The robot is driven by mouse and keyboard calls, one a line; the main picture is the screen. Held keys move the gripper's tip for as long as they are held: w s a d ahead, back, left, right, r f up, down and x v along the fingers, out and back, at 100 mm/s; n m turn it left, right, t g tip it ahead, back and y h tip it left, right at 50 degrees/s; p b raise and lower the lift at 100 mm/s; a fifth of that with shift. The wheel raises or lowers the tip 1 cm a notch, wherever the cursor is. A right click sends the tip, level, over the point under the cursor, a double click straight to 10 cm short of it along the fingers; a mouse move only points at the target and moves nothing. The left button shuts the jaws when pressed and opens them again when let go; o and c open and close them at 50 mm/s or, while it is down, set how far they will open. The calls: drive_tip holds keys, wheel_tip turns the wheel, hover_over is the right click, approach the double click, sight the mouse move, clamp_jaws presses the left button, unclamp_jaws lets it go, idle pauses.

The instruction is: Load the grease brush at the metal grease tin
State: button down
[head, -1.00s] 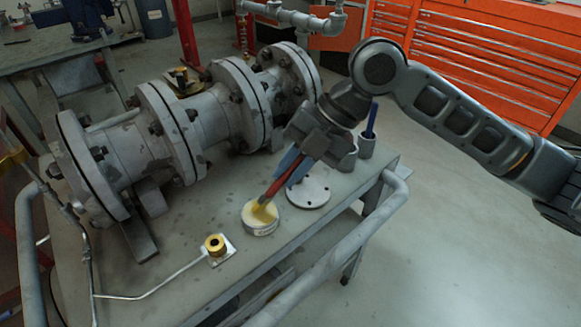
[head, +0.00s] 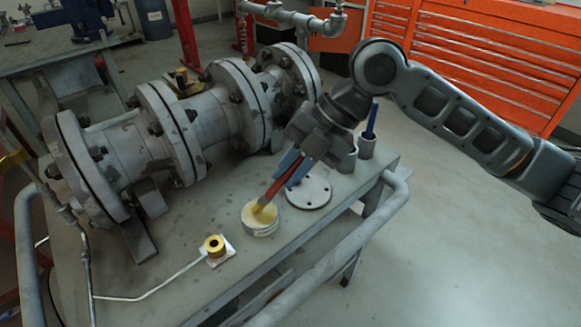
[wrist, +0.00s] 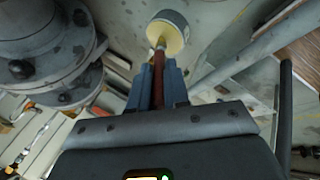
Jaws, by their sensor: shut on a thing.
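My gripper (head: 291,170) is shut on the red handle of the grease brush (head: 273,188). The brush tilts down to the left, and its yellow bristle end is at the open top of the metal grease tin (head: 261,226). The tin is round and low, with pale yellow grease inside, and stands on the cart top. In the wrist view the brush (wrist: 158,72) runs forward from between the blue fingers (wrist: 158,88) to the tin (wrist: 172,22). The bristle tip overlaps the grease; how deep it sits is unclear.
A flanged grey valve body (head: 205,130) fills the back of the cart top (head: 190,275). A round plate with holes (head: 309,194) lies right of the tin. A brass ring on a small plate (head: 216,248) lies to its left. Cups (head: 366,147) stand behind, and a rail (head: 330,262) runs along the front.

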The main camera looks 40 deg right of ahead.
drive_tip(key=shift+r+p, duration=1.8)
drive_tip(key=shift+r, duration=1.7)
